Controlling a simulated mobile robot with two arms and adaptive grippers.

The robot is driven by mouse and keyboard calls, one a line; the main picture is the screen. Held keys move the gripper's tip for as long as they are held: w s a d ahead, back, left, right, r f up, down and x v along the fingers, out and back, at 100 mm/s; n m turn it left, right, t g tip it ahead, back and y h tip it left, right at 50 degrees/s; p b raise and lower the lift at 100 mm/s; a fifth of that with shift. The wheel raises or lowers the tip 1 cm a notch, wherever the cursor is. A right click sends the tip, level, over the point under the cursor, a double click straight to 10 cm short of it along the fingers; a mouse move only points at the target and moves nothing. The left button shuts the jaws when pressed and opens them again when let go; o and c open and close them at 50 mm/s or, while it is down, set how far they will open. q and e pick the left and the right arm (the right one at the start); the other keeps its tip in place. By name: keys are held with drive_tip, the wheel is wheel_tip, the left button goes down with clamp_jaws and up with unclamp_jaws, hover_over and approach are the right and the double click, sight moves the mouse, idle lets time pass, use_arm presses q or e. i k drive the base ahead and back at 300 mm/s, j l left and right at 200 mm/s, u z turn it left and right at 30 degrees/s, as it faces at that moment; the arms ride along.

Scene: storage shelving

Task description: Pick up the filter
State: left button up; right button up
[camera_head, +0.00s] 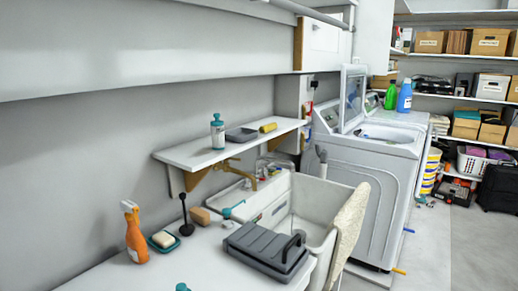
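I cannot pick out anything that is clearly a filter. A dark grey flat case with a handle (262,248) lies on the white counter at the sink's near edge. A small yellow roll-like object (268,127) and a grey tray-like object (240,134) lie on the white wall shelf (195,152). Neither can be identified for certain. Neither of my grippers is in view.
An orange spray bottle (137,240), soap dish (164,240) and black plunger-like tool (185,212) stand on the counter. The white sink (315,198) holds a draped beige cloth (350,222). A washer (365,180) stands behind with its lid up. Floor on the right is mostly clear.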

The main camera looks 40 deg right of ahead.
sight(217, 126)
drive_tip(key=z, duration=0.95)
